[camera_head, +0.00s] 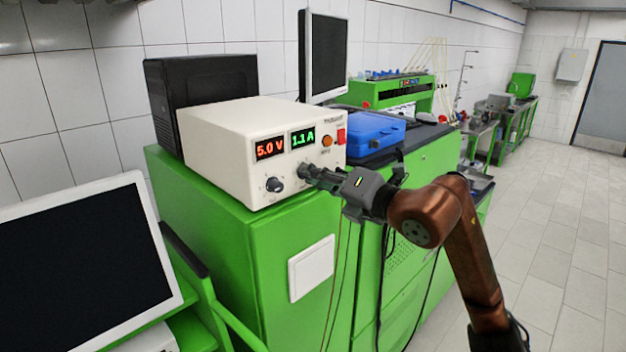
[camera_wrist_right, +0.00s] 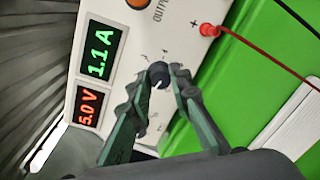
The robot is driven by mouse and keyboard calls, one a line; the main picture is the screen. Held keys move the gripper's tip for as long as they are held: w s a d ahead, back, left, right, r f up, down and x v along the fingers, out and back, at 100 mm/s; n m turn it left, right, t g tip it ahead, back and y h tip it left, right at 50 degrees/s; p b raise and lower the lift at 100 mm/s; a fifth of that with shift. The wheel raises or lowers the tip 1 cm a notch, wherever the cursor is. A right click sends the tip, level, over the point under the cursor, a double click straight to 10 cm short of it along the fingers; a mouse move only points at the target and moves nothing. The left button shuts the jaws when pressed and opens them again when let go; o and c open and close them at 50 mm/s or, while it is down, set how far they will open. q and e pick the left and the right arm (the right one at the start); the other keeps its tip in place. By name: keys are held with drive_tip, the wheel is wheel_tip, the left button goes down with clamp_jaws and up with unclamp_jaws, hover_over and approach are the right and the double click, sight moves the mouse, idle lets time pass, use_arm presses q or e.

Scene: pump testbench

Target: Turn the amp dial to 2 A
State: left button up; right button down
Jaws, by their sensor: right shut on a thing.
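The cream power supply (camera_head: 225,150) stands on a green cabinet. Its red display (camera_head: 270,148) reads 5.0 V and its green display (camera_head: 303,138) reads 1.1 A; the green display (camera_wrist_right: 103,50) also shows in the right wrist view. My right gripper (camera_head: 308,172) is at the front panel below the green display. In the right wrist view its fingers (camera_wrist_right: 160,82) are shut on the dark amp dial (camera_wrist_right: 157,74), which has a white pointer mark. The volt dial (camera_head: 273,185) is free, to the left. My left gripper is not in view.
A red switch (camera_head: 341,136) and an orange button (camera_head: 326,141) are on the panel's right side. A red plug (camera_wrist_right: 208,29) with a cable sits close to the right fingers. A monitor (camera_head: 85,260) stands at front left, and a blue case (camera_head: 365,133) lies right of the supply.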

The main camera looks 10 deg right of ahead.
drive_tip(key=m, duration=0.8)
drive_tip(key=shift+d+g+y, duration=0.1)
drive_tip(key=shift+g+y, duration=0.2)
drive_tip(key=shift+m, duration=0.3)
drive_tip(key=c, duration=1.8)
unclamp_jaws()
drive_tip(key=shift+w, duration=0.1)
drive_tip(key=shift+o, duration=0.2)
drive_tip(key=f+v, duration=0.1)
drive_tip(key=v, duration=1.1)
drive_tip(key=shift+r, duration=0.4)
